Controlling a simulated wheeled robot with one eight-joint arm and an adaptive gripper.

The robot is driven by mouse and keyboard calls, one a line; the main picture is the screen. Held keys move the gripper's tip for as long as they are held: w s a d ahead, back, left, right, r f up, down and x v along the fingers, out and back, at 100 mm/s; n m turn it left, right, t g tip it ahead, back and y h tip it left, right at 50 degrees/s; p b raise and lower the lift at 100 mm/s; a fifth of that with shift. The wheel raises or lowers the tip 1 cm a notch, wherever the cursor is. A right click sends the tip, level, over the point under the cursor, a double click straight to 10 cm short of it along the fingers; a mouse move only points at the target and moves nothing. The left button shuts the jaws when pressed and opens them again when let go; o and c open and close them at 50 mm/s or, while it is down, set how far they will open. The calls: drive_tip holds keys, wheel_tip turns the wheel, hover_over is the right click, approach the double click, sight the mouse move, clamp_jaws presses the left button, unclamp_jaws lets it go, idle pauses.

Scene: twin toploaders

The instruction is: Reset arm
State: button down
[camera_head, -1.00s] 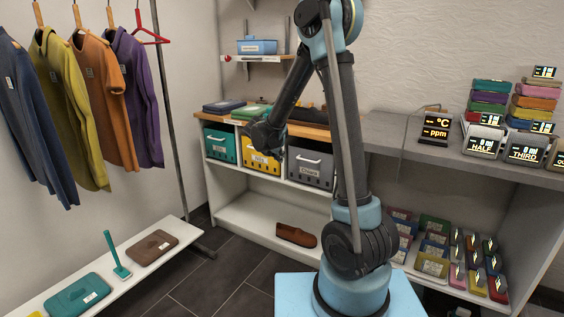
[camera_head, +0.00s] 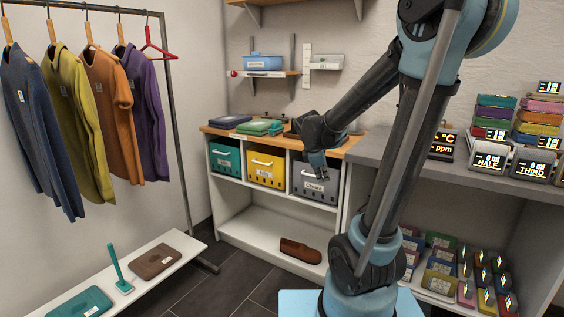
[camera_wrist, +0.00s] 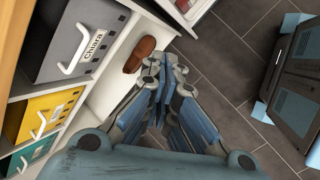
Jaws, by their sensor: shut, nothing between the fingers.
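My gripper (camera_head: 319,172) hangs in the air in front of the grey bin marked Chiara, its fingers pointing down in the head view. In the wrist view my gripper (camera_wrist: 172,72) is shut and empty, with its blue-grey fingers drawn together. My dark and blue arm rises at the right of the head view and bends down to the left. It hides part of the shelving behind it.
Teal (camera_head: 225,158), yellow (camera_head: 266,170) and grey (camera_head: 308,184) bins fill a white shelf unit. A brown shoe (camera_head: 300,250) lies below. Shirts hang left, above a white bench (camera_head: 190,247). A grey counter (camera_head: 500,181) holds stacked items and displays. Dark floor lies between.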

drive_tip(key=s+d+f+m+g+y, duration=0.1)
drive_tip(key=s+d+f+m, duration=0.1)
drive_tip(key=s+m, duration=0.6)
drive_tip(key=s+d+f+m+g+y, duration=0.1)
drive_tip(key=s+f+m, duration=0.3)
drive_tip(key=s, duration=1.3)
drive_tip(key=m+y, duration=0.1)
drive_tip(key=m, duration=0.3)
drive_tip(key=shift+s+d+f+m, duration=0.2)
drive_tip(key=shift+d+f+m, duration=0.1)
drive_tip(key=shift+d+f, duration=0.05)
drive_tip(key=shift+w+f, duration=0.2)
drive_tip(key=shift+w, duration=0.25)
